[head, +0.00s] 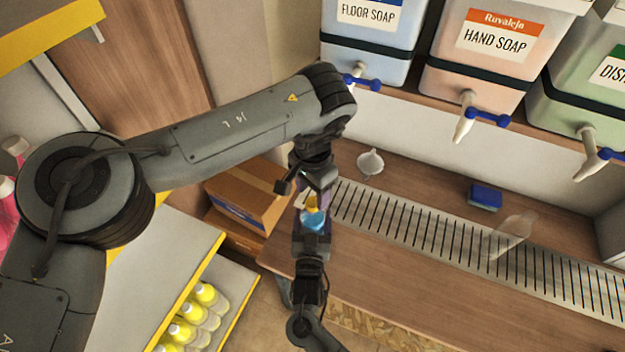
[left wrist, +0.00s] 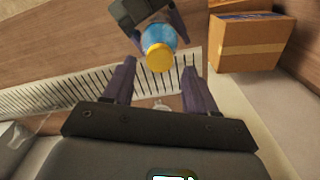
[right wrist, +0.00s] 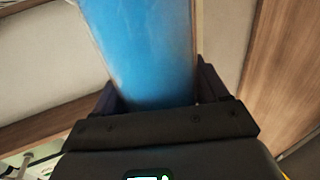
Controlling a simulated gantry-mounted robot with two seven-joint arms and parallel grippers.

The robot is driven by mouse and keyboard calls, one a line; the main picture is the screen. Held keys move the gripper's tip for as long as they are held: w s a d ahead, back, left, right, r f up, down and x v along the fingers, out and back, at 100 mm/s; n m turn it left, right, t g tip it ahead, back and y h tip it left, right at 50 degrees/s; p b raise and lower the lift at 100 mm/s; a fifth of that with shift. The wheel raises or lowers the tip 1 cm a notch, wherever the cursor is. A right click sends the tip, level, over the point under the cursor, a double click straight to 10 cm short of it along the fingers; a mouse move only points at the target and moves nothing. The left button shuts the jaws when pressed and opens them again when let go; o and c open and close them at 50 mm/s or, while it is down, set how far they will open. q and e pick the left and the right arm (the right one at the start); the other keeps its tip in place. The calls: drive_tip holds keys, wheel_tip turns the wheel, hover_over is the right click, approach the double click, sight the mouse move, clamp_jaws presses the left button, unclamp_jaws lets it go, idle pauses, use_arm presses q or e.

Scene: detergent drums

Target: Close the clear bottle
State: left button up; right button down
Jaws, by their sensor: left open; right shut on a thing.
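A clear bottle with blue liquid (head: 313,218) and a yellow cap (left wrist: 159,57) is held in the air near the counter's left end. The cap sits at the bottle's mouth; I cannot tell whether it is tight. My right gripper (head: 311,236) is shut on this bottle, whose blue body (right wrist: 140,50) fills the right wrist view. My left gripper (head: 312,190) is open just above the cap. In the left wrist view its fingers (left wrist: 157,76) are apart, with nothing between them. Another, empty-looking clear bottle (head: 511,236) is at the drain grate on the right; its mouth is hard to make out.
Drums labelled floor soap (head: 367,50), hand soap (head: 480,75) and a green one (head: 570,105) stand on the shelf, their taps sticking out. A white funnel (head: 370,163) and blue sponge (head: 485,196) lie on the counter. A cardboard box (head: 250,190) and yellow-capped bottles (head: 185,328) are left.

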sight(313, 202)
use_arm(q)
drive_tip(key=shift+f, duration=1.65)
